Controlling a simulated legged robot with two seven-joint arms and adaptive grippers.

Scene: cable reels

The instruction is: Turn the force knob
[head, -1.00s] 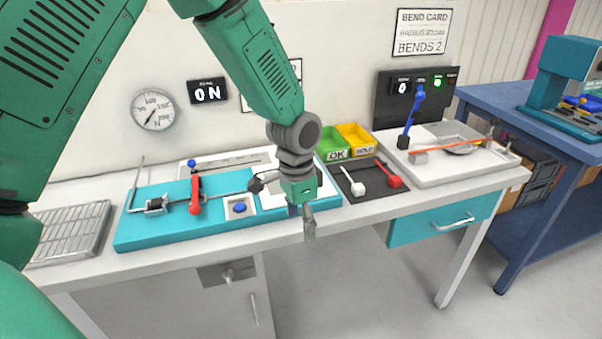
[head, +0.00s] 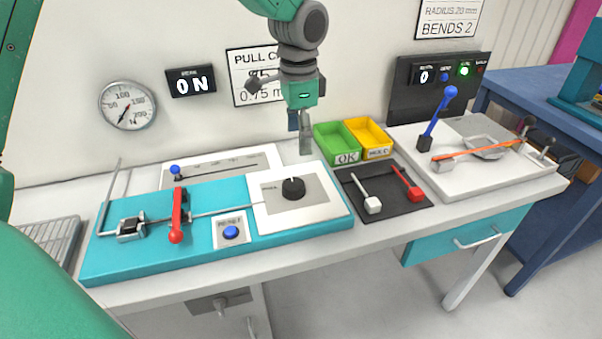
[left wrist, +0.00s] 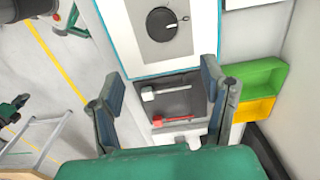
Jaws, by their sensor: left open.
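The force knob (head: 293,188) is a round black knob on a white plate (head: 318,207) at the right end of the teal pull-test board (head: 100,262). In the left wrist view the knob (left wrist: 161,24) shows at the top middle with a light pointer mark. My left gripper (head: 300,145) hangs above and behind the knob in the head view, fingers down, apart from it. In the left wrist view its two fingers (left wrist: 165,95) are spread wide with nothing between them. My right gripper does not show.
A red lever (head: 178,215) and a blue button (head: 230,232) sit left of the knob. A dark mat (head: 398,205) with a white and a red tool lies to the right. Green (head: 336,143) and yellow (head: 368,137) bins stand behind it. A gauge (head: 127,106) hangs on the wall.

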